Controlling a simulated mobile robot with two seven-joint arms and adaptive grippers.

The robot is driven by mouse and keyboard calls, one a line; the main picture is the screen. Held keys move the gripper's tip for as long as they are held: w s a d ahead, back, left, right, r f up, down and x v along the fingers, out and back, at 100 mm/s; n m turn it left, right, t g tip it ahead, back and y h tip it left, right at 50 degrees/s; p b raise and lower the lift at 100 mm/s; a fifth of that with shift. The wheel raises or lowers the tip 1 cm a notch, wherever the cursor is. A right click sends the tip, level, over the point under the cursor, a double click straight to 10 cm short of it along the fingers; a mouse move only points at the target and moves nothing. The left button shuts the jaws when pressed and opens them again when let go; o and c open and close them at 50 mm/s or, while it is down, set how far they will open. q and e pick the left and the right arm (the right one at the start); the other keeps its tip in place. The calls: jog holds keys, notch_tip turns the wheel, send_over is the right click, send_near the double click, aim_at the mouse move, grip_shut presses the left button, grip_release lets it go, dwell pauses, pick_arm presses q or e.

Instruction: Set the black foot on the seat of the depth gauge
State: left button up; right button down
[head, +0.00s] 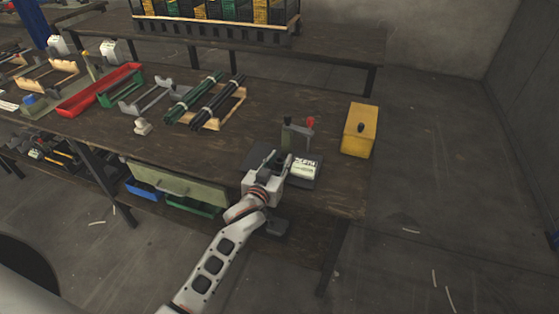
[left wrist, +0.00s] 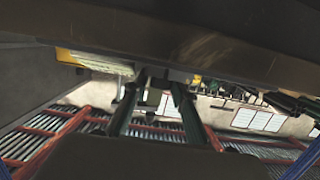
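My left gripper (head: 283,160) is low over the front right of the workbench, fingers pointing away from me. It is right beside a dark block with a white, dark-marked face (head: 304,168), which looks like the depth gauge; its seat is not clear. In the left wrist view, the two dark fingers (left wrist: 160,82) stand apart with a gap between them. Something dark spans their tips, but I cannot tell whether it is held. I cannot make out the black foot for certain. My right gripper is out of view.
Behind the gripper stands a grey-green upright (head: 298,137) with red and black knobs. A yellow box (head: 359,131) is at the bench's right end. Dark rods on a wooden rack (head: 233,106), a small pale part (head: 142,127) and a red tray (head: 99,90) lie to the left.

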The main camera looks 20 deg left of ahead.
pick_arm(q)
jog(key=s+r+p, duration=0.1)
jog(key=s+r, duration=0.1)
jog(key=s, duration=1)
jog(key=s+f+m+g+h, duration=0.2)
jog(key=s+f+m+g, duration=0.2)
jog(key=s+f, duration=1.5)
jog(key=shift+s+a+g, duration=0.25)
jog(key=shift+s+g, duration=0.55)
jog(key=shift+s, duration=0.15)
